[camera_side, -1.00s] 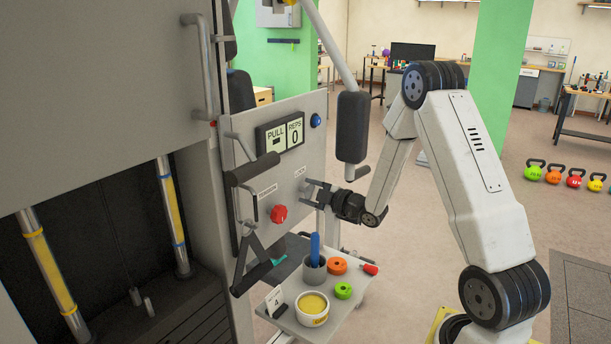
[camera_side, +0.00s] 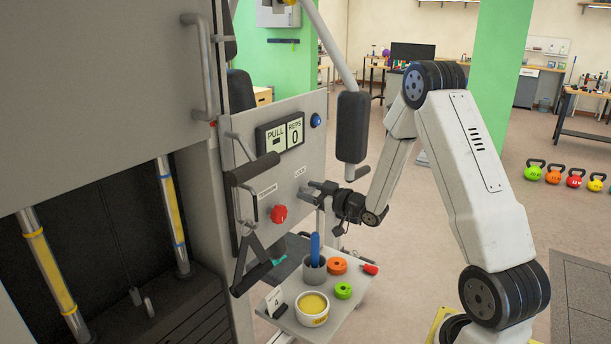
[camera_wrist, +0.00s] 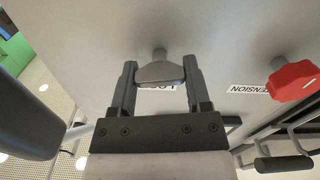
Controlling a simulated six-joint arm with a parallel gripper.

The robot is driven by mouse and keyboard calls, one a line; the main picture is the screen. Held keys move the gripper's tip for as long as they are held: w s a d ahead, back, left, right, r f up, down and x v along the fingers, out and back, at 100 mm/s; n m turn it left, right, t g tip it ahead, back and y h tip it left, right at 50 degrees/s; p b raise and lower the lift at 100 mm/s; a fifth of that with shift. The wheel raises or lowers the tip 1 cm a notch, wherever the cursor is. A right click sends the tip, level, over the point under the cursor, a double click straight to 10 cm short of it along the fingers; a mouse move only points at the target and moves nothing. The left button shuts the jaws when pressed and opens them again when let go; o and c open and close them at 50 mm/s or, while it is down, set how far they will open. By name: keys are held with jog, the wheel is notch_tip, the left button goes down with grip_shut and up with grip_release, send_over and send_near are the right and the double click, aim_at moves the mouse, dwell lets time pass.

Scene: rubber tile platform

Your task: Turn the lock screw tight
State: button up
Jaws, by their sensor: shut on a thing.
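The lock screw (camera_wrist: 159,70) is a grey wing-shaped knob on a short stem, standing out from the grey panel in the wrist view. The LOCK label behind it is partly covered by the knob and my fingers. My gripper (camera_wrist: 159,78) is shut on the lock screw, one finger at each end of its wing. In the side view my gripper (camera_side: 312,192) is against the panel under the LOCK label (camera_side: 300,171), and the screw itself is hard to make out there.
A red tension knob (camera_side: 279,213) sits on the panel to the left; it also shows in the wrist view (camera_wrist: 293,81). A black padded roller (camera_side: 352,127) hangs close above my wrist. Below is a shelf (camera_side: 318,331) with a bowl, a cup and coloured rings.

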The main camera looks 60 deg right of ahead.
jog(key=shift+m, duration=1.1)
jog(key=o, duration=1.3)
jog(key=shift+s, duration=0.1)
jog(key=shift+s, duration=3.85)
jog(key=shift+w, duration=0.1)
